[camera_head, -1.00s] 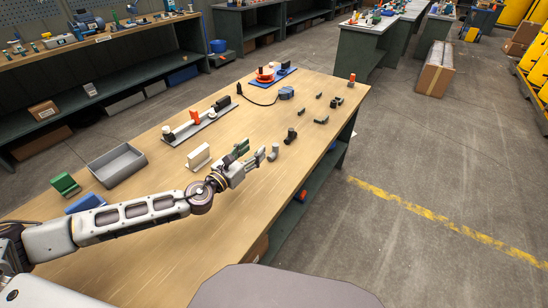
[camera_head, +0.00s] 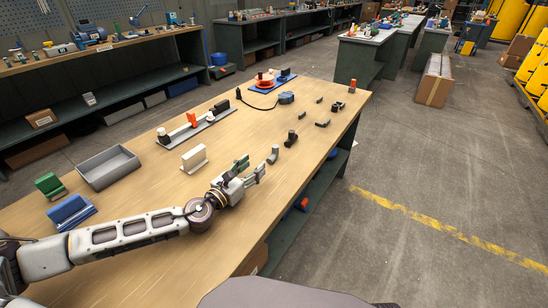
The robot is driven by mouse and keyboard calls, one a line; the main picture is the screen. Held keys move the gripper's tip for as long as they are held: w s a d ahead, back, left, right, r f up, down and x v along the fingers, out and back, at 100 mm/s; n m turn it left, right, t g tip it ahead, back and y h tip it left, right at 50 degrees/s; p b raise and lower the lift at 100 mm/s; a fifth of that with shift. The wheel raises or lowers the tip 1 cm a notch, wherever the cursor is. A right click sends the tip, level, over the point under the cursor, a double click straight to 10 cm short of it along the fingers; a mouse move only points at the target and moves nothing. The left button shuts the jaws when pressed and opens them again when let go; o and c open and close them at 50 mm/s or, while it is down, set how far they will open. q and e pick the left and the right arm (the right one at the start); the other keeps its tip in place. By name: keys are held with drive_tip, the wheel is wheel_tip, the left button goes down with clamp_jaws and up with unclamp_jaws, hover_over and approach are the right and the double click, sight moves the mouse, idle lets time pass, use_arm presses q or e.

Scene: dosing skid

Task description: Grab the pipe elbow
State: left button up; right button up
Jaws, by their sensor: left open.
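A light grey elbow-shaped piece (camera_head: 273,154) stands on the wooden table near the right edge. A similar dark grey piece (camera_head: 291,138) stands just behind it and to the right; I cannot tell which is the pipe elbow. My left gripper (camera_head: 253,168) reaches in from the left, low over the table. Its fingers are open and empty, pointing up and right. They are just in front and left of the light grey piece, seemingly apart from it. My right gripper is not in view.
A white block (camera_head: 194,159) stands left of the gripper. A grey tray (camera_head: 108,168), a green holder (camera_head: 50,186) and a blue holder (camera_head: 71,211) lie further left. Small dark parts (camera_head: 322,123) lie at the back right. The table (camera_head: 235,242) is bare in front.

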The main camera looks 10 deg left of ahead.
sight(273, 154)
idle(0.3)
use_arm(q)
drive_tip(key=shift+x, duration=4.15)
drive_tip(key=shift+w+d, duration=0.1)
drive_tip(key=shift+w, duration=0.05)
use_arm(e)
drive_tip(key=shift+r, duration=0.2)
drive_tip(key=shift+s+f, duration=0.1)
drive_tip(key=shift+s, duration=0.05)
